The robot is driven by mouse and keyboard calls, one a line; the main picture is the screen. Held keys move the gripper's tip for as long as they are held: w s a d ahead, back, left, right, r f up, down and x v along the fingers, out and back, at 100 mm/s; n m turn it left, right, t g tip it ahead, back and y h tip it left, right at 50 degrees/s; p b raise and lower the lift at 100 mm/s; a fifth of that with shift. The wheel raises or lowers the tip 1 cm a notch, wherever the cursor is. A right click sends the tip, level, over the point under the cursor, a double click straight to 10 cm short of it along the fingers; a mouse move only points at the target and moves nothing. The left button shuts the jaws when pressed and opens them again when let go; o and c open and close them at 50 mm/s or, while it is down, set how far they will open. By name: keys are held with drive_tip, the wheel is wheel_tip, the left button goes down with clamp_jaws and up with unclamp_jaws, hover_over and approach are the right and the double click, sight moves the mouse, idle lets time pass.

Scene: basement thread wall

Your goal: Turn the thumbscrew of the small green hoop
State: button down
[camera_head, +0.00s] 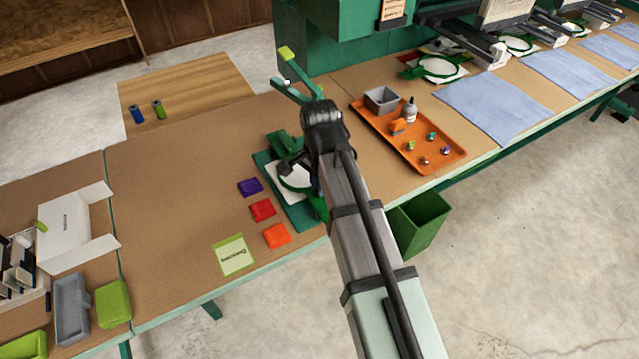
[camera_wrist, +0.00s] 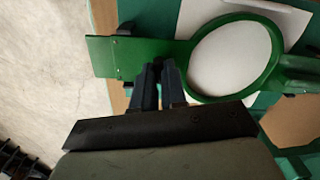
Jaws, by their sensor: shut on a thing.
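The small green hoop (camera_wrist: 276,62) lies flat with white cloth (camera_wrist: 225,62) inside its ring; a flat green arm plate (camera_wrist: 112,56) extends to its left. In the wrist view my gripper (camera_wrist: 161,68) has its dark fingers close together at the hoop's near edge, beside where the ring meets the plate. The fingers are shut on the thumbscrew, which they hide almost fully.
Purple (camera_head: 250,187), red (camera_head: 262,210) and orange (camera_head: 276,235) packets lie left of the hoop. An orange tray (camera_head: 440,157) with a grey box and small items stands to the right. A green bin (camera_head: 422,220) is below the table edge.

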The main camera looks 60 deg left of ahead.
drive_tip(key=m, duration=0.5)
drive_tip(key=shift+m, duration=0.3)
drive_tip(key=m, duration=1)
drive_tip(key=shift+m, duration=2.6)
drive_tip(key=c, duration=1.2)
unclamp_jaws()
drive_tip(key=shift+o, duration=0.2)
drive_tip(key=shift+r, duration=0.1)
